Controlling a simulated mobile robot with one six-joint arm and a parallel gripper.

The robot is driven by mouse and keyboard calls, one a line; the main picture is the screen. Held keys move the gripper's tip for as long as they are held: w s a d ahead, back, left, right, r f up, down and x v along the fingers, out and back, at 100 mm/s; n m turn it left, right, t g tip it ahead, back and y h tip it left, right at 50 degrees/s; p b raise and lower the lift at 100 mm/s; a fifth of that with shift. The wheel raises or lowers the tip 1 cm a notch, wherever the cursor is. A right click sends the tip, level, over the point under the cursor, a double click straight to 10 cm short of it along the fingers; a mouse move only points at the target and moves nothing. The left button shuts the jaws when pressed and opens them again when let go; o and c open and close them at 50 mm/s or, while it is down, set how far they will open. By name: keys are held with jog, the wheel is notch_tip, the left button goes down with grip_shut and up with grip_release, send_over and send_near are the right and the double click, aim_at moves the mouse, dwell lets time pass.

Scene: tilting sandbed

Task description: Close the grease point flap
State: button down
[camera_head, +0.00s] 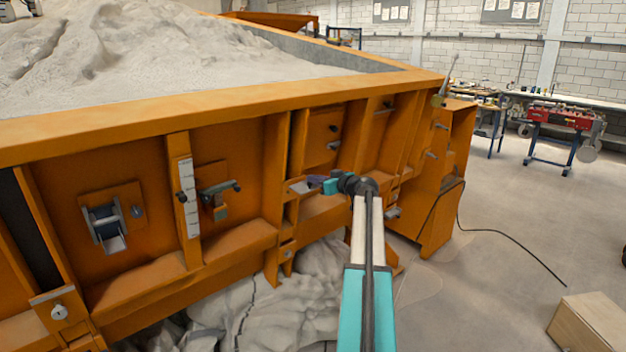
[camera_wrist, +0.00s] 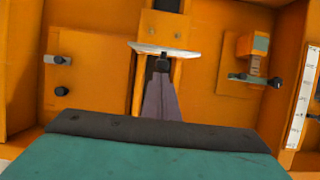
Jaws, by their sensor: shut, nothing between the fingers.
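A light grey metal flap (camera_head: 300,187) stands out from the orange side wall of the sandbed. I take it to be the grease point flap. In the wrist view it is a thin pale plate (camera_wrist: 165,50), seen almost edge-on and jutting out from a narrow orange post. My gripper (camera_head: 318,182) is just right of the flap in the head view. In the wrist view its purple fingers (camera_wrist: 160,90) are together and empty, with a dark tip right at the plate's edge. I cannot tell whether they touch. The grease point itself is not clearly visible.
A knob and handle (camera_head: 333,145) are on the panel above right. Orange ribs flank the flap.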

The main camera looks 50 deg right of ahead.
jog(key=shift+f, duration=0.1)
jog(key=shift+b, duration=0.35)
jog(key=b, duration=0.2)
jog(key=shift+s+f+b, duration=0.15)
jog(key=shift+f+b, duration=0.2)
jog(key=shift+f, duration=0.05)
